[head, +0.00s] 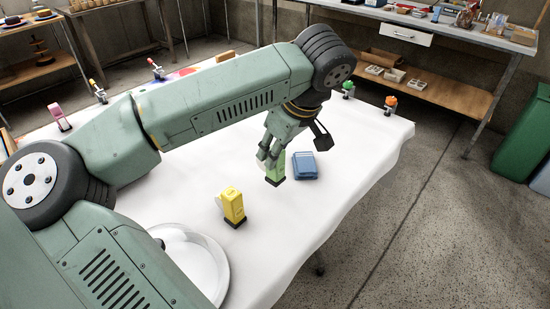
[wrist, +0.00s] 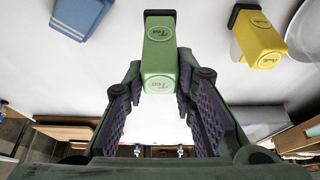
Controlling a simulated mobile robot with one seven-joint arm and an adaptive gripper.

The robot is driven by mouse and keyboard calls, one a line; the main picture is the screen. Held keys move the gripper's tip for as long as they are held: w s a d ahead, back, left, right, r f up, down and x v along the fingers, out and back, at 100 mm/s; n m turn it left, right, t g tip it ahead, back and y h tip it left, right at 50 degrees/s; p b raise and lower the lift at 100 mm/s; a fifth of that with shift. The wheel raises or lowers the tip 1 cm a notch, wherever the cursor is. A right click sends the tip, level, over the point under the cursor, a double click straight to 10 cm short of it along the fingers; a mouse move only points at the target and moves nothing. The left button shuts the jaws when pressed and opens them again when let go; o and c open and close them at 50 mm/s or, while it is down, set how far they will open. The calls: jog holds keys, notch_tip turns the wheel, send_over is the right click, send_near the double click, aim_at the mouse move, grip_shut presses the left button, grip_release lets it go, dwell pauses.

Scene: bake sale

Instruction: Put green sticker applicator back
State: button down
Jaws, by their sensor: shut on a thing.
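The green sticker applicator (head: 275,168) is a tall green block with a dark end and "Tea" lettering, near the middle of the white table. It also shows in the wrist view (wrist: 159,45), between the two finger pads, with its dark end pointing away from my gripper. My gripper (head: 266,153) reaches down from above and is shut on its upper part. The applicator looks upright, dark end down. I cannot tell if that end touches the cloth. The fingers also show in the wrist view (wrist: 160,92).
A blue block (head: 305,166) lies close to the right of the applicator. A yellow block (head: 233,204) stands nearer, by a white plate (head: 204,255). Small green-topped (head: 348,88) and orange-topped (head: 390,104) items stand at the table's far right. The cloth (head: 345,205) at right is clear.

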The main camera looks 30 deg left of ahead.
notch_tip(320, 180, down, 3)
jog(key=shift+w+f+p, duration=0.1)
jog(key=shift+f+p, duration=0.05)
jog(key=shift+p, duration=0.2)
jog(key=shift+f+b, duration=0.35)
jog(key=c, duration=1.3)
grip_release()
jog(key=shift+r, duration=0.1)
jog(key=shift+r+p, duration=0.3)
jog(key=shift+r, duration=0.15)
jog(key=v, duration=1.1)
jog(key=shift+d+r+b, duration=0.15)
jog(key=shift+d+b, duration=0.05)
jog(key=shift+b, duration=0.15)
